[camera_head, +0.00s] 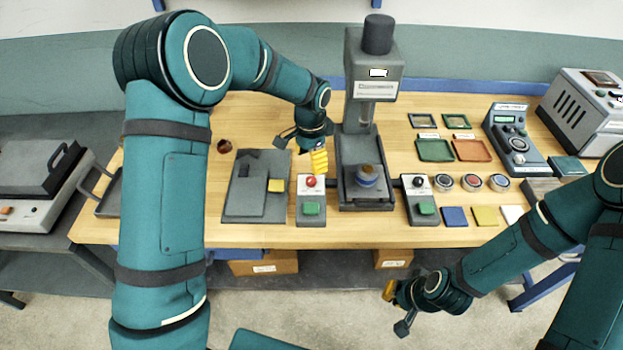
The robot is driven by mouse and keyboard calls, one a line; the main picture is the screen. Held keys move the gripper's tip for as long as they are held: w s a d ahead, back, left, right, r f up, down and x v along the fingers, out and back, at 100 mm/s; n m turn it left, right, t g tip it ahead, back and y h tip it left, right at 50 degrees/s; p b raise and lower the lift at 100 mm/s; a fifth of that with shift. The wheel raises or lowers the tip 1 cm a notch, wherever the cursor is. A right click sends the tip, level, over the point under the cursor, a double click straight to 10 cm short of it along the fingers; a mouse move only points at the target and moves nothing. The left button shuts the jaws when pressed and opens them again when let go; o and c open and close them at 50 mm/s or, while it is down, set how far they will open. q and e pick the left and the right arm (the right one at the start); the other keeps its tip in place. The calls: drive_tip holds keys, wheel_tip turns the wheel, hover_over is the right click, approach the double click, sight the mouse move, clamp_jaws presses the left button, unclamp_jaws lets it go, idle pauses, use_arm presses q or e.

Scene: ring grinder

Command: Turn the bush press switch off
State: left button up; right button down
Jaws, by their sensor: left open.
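The bush press (365,114) is a tall grey machine with a dark cap, standing at the middle of the bench. A control box with a red knob and a green button (311,208) sits at its left foot. A similar box with a black knob (418,181) and a green button (426,208) sits at its right foot. Which box holds the press switch, and its state, I cannot tell. My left gripper (306,154) is open and empty, its yellow finger pad just above the red knob (311,182). My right gripper (394,308) looks open and empty, in front of the bench.
A grey fixture (240,207) with a yellow block lies left of the boxes. Green and orange trays (472,150), round gauges, coloured tiles and a control unit (517,145) fill the right side. A grey machine (38,185) stands at the far left.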

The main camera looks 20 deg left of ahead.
sight(311, 179)
use_arm(q)
wheel_tip(311, 179, down, 8)
drive_tip(key=shift+f, duration=0.15)
idle(0.3)
clamp_jaws()
